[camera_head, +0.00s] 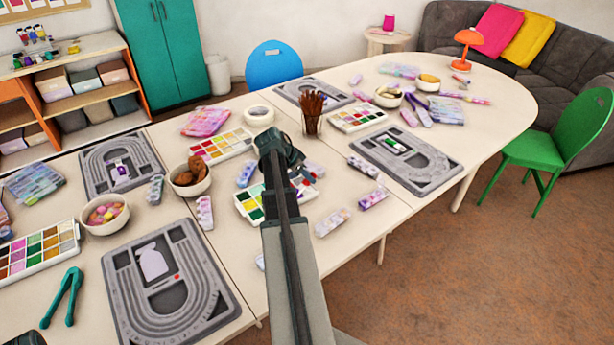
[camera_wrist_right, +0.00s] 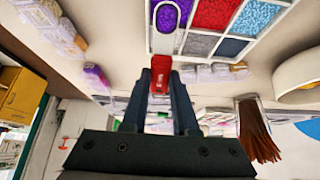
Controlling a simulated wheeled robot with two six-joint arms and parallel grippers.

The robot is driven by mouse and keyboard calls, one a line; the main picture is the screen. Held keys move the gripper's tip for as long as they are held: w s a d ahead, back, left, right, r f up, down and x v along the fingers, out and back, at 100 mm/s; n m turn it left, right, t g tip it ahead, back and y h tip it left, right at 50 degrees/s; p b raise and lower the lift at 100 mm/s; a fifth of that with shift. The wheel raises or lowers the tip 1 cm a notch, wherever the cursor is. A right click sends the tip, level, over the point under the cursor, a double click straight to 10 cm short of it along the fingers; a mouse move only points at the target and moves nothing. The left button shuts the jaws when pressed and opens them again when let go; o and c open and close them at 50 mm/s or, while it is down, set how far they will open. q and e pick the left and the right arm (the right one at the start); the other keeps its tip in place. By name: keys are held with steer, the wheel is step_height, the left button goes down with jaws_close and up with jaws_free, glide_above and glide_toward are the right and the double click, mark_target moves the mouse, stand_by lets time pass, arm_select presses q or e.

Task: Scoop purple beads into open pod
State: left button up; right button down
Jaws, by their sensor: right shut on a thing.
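My right gripper (camera_head: 279,150) reaches over the middle of the table and hides part of a bead case (camera_head: 247,207). In the right wrist view it (camera_wrist_right: 160,75) is shut on a red piece (camera_wrist_right: 160,68). A pale body with an oval of purple beads (camera_wrist_right: 167,15) lies in line beyond the red piece; I cannot tell whether they are joined. Several long pods with purple or pink beads lie about, such as one pod (camera_head: 205,212) left of the arm and another (camera_head: 333,221) right of it. Which pod is open is too small to tell. A dark part at the lower left corner may be my left gripper.
Grey bead boards lie at the front left (camera_head: 215,320) and right (camera_head: 440,175). A cup of brown sticks (camera_head: 312,115), a white tape roll (camera_head: 259,116) and bowls (camera_head: 189,178) stand near my right gripper. Teal tongs (camera_head: 62,297) lie at the left.

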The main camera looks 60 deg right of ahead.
arm_select(q)
steer(key=shift+w+f+b, duration=0.3)
steer(key=shift+f+b, duration=0.4)
steer(key=shift+f, duration=0.25)
arm_select(e)
steer(key=shift+w+f, duration=0.15)
steer(key=shift+f, duration=0.35)
steer(key=shift+w+f, duration=0.15)
steer(key=shift+f, duration=0.35)
steer(key=shift+r, duration=0.1)
arm_select(q)
steer(key=shift+r, duration=0.2)
arm_select(e)
steer(key=shift+r, duration=0.1)
